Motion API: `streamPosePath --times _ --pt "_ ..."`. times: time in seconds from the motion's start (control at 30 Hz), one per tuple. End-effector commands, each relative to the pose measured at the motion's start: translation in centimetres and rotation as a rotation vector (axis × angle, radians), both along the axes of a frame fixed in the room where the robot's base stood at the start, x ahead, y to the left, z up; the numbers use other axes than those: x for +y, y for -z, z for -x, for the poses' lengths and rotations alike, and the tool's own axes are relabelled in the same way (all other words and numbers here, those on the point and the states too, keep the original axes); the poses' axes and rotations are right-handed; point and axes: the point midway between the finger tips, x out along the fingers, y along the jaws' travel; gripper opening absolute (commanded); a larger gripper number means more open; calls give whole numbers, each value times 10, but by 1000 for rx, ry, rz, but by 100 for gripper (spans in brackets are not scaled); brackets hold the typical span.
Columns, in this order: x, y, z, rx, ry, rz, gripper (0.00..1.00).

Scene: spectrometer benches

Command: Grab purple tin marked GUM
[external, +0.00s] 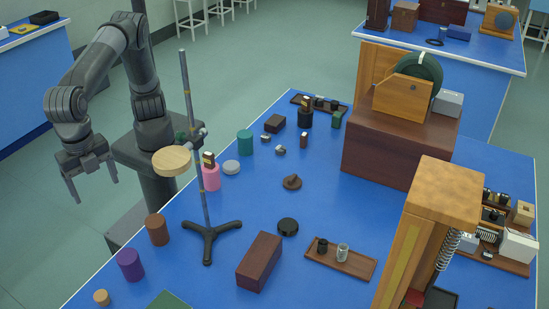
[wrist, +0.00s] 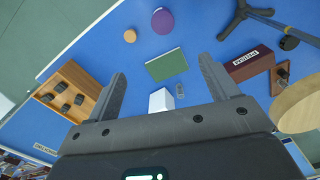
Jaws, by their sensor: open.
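A purple tin (external: 131,265) stands upright near the left edge of the blue bench in the external view. It also shows from above as a purple disc in the wrist view (wrist: 162,21), near the top. I cannot read any GUM marking on it. My gripper (external: 94,186) is open and empty, in the air off the bench's left side, above and behind the tin in the external view. Its two fingers also show in the wrist view (wrist: 162,78), well apart from the tin.
A brown tin (external: 157,230) and a small tan cylinder (external: 101,297) stand on either side of the tin. A tripod stand (external: 208,235) with a round wooden disc (external: 172,162) rises nearby. A green book (wrist: 166,64) and a dark red box (external: 259,262) lie on the bench.

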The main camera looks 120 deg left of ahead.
Motion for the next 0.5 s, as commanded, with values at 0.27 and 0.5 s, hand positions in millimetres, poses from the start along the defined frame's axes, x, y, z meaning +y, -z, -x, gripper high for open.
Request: streamPosePath --times 0.27,0.5 --pt "2 85 0 2 0 -5 80" --pt "3 173 0 2 0 -3 80"
